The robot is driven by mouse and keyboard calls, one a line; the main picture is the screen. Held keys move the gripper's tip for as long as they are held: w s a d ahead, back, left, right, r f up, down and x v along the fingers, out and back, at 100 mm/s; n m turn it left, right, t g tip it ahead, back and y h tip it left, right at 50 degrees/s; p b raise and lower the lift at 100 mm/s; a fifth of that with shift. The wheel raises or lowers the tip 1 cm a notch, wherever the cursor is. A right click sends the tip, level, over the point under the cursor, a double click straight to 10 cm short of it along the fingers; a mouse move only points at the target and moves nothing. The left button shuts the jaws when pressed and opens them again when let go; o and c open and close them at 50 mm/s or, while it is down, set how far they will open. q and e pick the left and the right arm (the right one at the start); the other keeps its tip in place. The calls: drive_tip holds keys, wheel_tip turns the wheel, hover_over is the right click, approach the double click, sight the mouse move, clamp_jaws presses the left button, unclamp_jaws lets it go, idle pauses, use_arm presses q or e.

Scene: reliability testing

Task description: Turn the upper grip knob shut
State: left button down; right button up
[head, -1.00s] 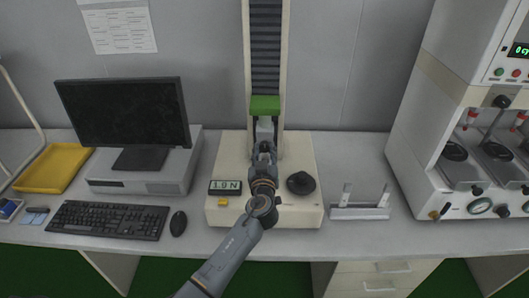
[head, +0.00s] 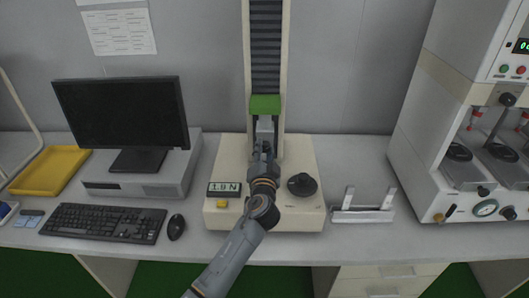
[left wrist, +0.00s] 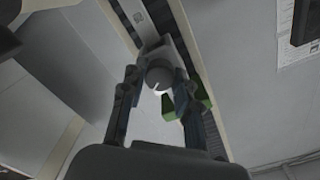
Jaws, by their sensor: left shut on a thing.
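The tensile tester (head: 222,150) stands in the middle of the bench, a cream base with a tall column and a green crosshead (head: 265,104). The upper grip (head: 265,128) hangs below the crosshead. Its round grey knob (left wrist: 159,75), with a white mark, shows in the left wrist view. My left gripper (head: 263,150) is in front of the upper grip, and its fingers (left wrist: 155,95) stand on either side of the knob, shut on it. In the head view my gripper hides the knob and the lower part of the grip. My right gripper does not show.
A black dial (head: 302,185) and a display reading about 1.9 N (head: 224,189) are on the tester base. A white specimen rack (head: 362,212) stands to the right. A monitor (head: 122,118), keyboard (head: 105,222) and yellow tray (head: 50,171) are left.

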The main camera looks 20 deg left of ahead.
use_arm(q)
drive_tip(key=m, duration=0.3)
drive_tip(key=m+p, duration=0.1)
drive_tip(key=m, duration=0.2)
drive_tip(key=shift+m, duration=0.3)
drive_tip(key=m+p, duration=0.1)
drive_tip(key=m, duration=0.2)
drive_tip(key=shift+m+p, duration=0.6)
drive_tip(key=shift+m, duration=1)
drive_tip(key=c, duration=1)
unclamp_jaws()
